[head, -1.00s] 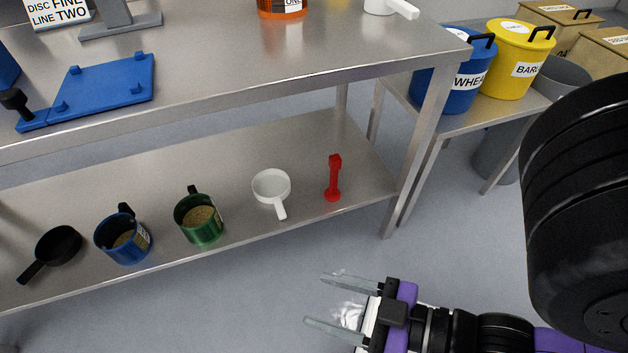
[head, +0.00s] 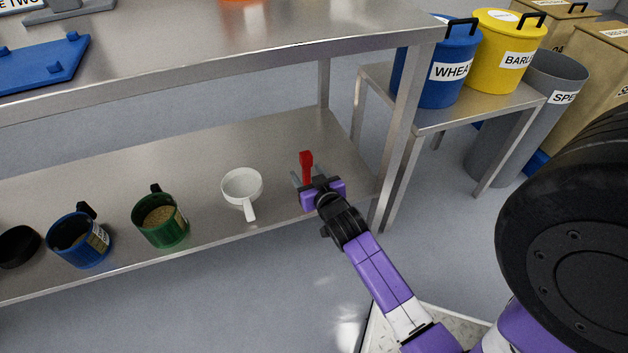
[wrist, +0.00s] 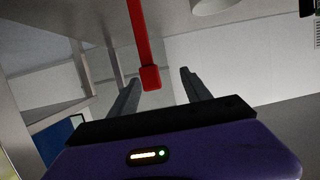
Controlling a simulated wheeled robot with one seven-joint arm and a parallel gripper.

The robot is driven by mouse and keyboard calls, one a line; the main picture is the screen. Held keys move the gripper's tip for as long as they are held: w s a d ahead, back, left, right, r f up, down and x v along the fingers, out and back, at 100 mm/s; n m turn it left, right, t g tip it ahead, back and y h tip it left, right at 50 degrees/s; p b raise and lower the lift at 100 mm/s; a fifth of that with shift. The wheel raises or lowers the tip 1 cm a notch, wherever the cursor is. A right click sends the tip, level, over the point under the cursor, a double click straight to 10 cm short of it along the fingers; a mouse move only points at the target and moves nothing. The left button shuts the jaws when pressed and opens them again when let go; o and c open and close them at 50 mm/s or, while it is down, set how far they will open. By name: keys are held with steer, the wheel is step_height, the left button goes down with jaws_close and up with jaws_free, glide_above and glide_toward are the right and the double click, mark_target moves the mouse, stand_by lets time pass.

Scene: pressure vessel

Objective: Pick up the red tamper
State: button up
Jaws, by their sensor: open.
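The red tamper (head: 306,163) stands upright on the lower steel shelf, to the right of the white cup. My gripper (head: 308,178) is at the tamper on the near side, with its fingers pointing into the shelf space. The palm hides the tamper's lower part in the head view. In the wrist view the tamper (wrist: 143,50) comes in from the top edge, and its red block end lies between the two open fingers (wrist: 158,88). The fingers show a gap on both sides of it and do not appear to touch it.
The white cup (head: 242,185) stands close left of my gripper. A green mug (head: 160,218), a blue mug (head: 78,240) and a black pan (head: 18,247) stand farther left. The steel table top (head: 250,50) overhangs the shelf (head: 210,155). A table leg (head: 395,140) rises close right.

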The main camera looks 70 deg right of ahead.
mark_target(303, 155)
steer(key=d, duration=0.2)
steer(key=shift+d+m, duration=0.3)
steer(key=shift+g+h, duration=0.3)
steer(key=b+x, duration=0.3)
steer(key=x, duration=0.4)
steer(key=shift+w+d, duration=0.25)
jaws_close()
steer(key=shift+r, duration=0.1)
stand_by(0.5)
